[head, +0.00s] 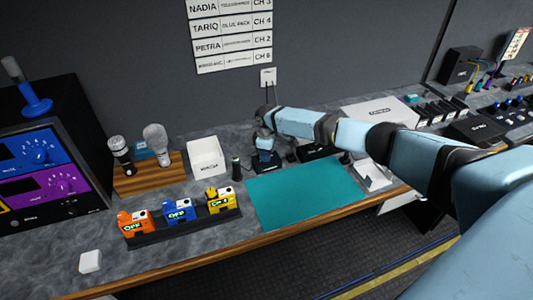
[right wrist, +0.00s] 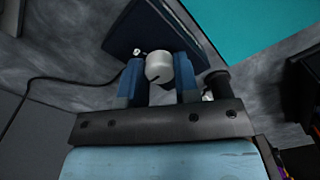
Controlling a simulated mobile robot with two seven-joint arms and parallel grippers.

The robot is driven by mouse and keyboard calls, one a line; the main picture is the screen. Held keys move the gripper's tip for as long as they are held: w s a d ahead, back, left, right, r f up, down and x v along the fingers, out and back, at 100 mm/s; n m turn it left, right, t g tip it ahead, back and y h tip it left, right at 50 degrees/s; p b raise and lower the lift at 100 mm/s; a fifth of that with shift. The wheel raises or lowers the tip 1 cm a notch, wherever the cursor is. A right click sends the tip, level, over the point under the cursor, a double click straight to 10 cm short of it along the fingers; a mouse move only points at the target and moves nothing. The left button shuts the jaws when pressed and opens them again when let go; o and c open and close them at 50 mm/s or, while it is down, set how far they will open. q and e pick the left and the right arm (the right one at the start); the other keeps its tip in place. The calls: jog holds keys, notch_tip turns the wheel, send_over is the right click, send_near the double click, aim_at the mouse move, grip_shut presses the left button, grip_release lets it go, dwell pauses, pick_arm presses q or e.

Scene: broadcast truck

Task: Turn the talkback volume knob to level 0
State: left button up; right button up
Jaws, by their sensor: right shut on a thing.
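The talkback box is a small dark blue box (head: 268,167) on the counter behind the teal mat; in the right wrist view its dark top (right wrist: 133,27) shows. A pale grey round knob (right wrist: 159,67) with a dark pointer line stands on it. My right gripper (head: 264,147) reaches down onto the box. In the right wrist view its two blue fingers (right wrist: 160,80) are shut on the knob, one on each side. A small white mark shows beside the knob, but I cannot read any level. My left gripper is not in view.
A teal mat (head: 305,194) lies clear in front of the box. A dark tray (head: 182,229) holds orange, blue and yellow packs. A cable (right wrist: 60,80) runs to the box.

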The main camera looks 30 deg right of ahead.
jog(key=n+b, duration=0.1)
jog(key=n, duration=0.2)
jog(key=shift+n, duration=0.4)
jog(key=n+b, duration=0.1)
jog(key=n, duration=0.3)
jog(key=shift+n, duration=0.3)
jog(key=n+b, duration=0.1)
jog(key=n, duration=0.3)
jog(key=n+b, duration=0.1)
jog(key=n, duration=0.4)
jog(key=shift+n, duration=0.3)
jog(key=o, duration=0.9)
jog(key=shift+o, duration=0.2)
jog(key=shift+r, duration=0.1)
